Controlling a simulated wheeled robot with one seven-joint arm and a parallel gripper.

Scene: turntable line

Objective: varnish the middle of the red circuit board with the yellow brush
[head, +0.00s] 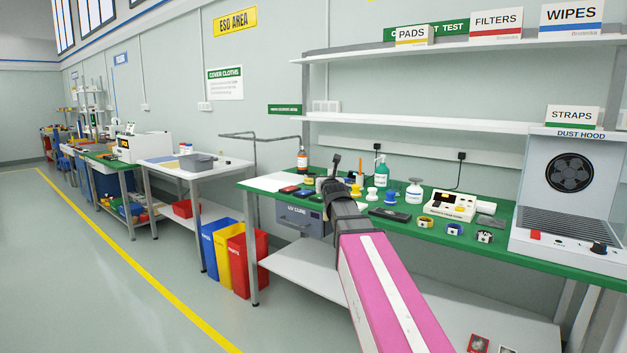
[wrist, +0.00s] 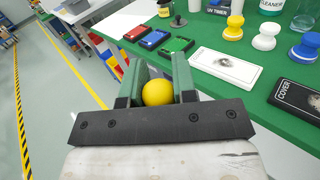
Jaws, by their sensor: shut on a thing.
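My gripper (wrist: 157,88) is shut on the yellow brush (wrist: 158,92). In the wrist view only its round yellow top shows between the green fingers; its bristles are hidden. The red circuit board (wrist: 140,32) lies flat on the green bench, beyond and slightly left of my gripper. It also shows in the head view (head: 289,190), left of my gripper (head: 340,185). The brush cannot be made out in the head view. The fingers appear apart from the board.
A blue board (wrist: 155,39) and a green board (wrist: 177,46) lie right of the red one. A white plate with a dark smudge (wrist: 226,66), a black cover (wrist: 298,96), and yellow, white and blue knobs stand to the right. A UV cure box (head: 303,218) hangs under the bench.

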